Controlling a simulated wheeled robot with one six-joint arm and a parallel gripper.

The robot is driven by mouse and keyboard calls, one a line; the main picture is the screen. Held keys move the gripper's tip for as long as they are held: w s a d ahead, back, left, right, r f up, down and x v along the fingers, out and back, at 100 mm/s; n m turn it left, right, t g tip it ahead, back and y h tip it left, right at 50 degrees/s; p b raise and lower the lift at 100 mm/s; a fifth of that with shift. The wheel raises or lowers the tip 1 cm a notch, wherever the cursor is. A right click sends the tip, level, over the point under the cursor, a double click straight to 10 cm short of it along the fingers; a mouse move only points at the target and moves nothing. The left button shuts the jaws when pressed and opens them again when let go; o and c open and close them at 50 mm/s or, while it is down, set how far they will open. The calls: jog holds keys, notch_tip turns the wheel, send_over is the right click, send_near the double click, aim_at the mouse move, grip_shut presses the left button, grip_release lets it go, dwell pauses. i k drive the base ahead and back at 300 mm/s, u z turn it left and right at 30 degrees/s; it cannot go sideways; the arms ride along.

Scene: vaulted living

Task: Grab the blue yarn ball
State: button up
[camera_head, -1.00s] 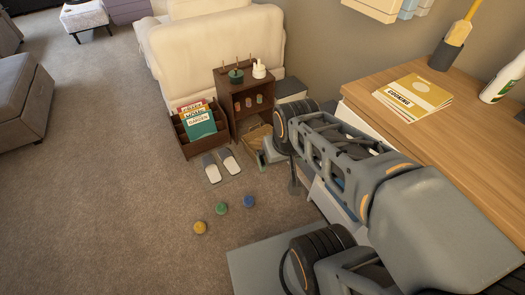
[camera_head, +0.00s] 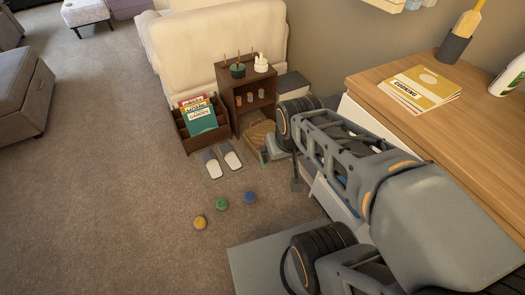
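The blue yarn ball (camera_head: 250,197) lies on the carpet in the head view, just below the middle of the picture. It is the rightmost of three small balls in a slanting row. The green ball (camera_head: 222,203) is to its left, and the yellow ball (camera_head: 200,222) is further left and nearer to me. The balls are apart from each other. My arm fills the right side of the view, to the right of the blue ball. I cannot make out my gripper's fingers; the arm's end seems hidden behind its links.
Two slippers (camera_head: 221,160) lie beyond the balls. Behind them stand a magazine rack (camera_head: 190,142), a small dark shelf (camera_head: 227,85) and a cream sofa (camera_head: 190,55). A wooden desk (camera_head: 430,130) stands right, with cookbooks (camera_head: 424,87). The carpet (camera_head: 105,190) is clear to the left.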

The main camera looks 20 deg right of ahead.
aim_at(249, 197)
jog(key=k, duration=0.55)
jog(key=u, duration=0.65)
jog(key=i, duration=1.05)
jog(key=u, duration=0.95)
